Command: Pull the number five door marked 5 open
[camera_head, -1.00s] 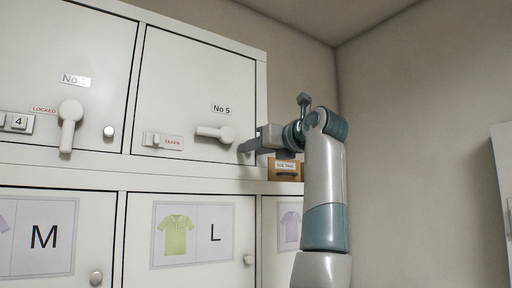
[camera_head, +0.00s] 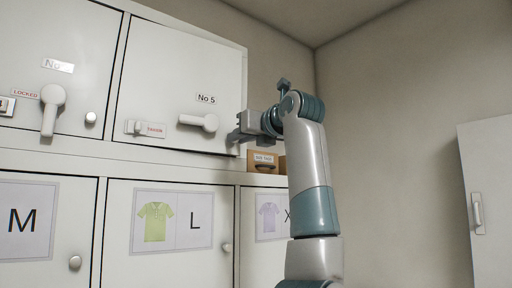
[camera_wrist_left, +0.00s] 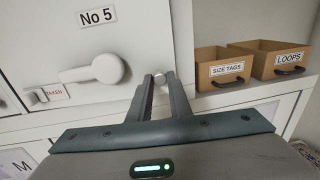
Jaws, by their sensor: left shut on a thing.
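The white door marked No 5 (camera_head: 175,75) is at the upper middle of the head view and the left of the wrist view (camera_wrist_left: 130,25). It appears slightly ajar, its right edge overlapping the cabinet's side frame. Its pale lever handle (camera_head: 198,122) lies level, also in the wrist view (camera_wrist_left: 97,70). A slide marked TAKEN (camera_head: 145,129) is at its lower left. My left gripper (camera_head: 240,134) is at the door's lower right corner, shut on a small round knob (camera_wrist_left: 159,77) there. My right gripper is not in view.
The locked door (camera_head: 60,70) with its hanging handle is to the left. SIZE TAGS (camera_wrist_left: 220,69) and LOOPS (camera_wrist_left: 285,58) boxes stand right of the knob. Shirt-labelled doors (camera_head: 172,215) are below. A white door or panel (camera_head: 488,170) is at far right.

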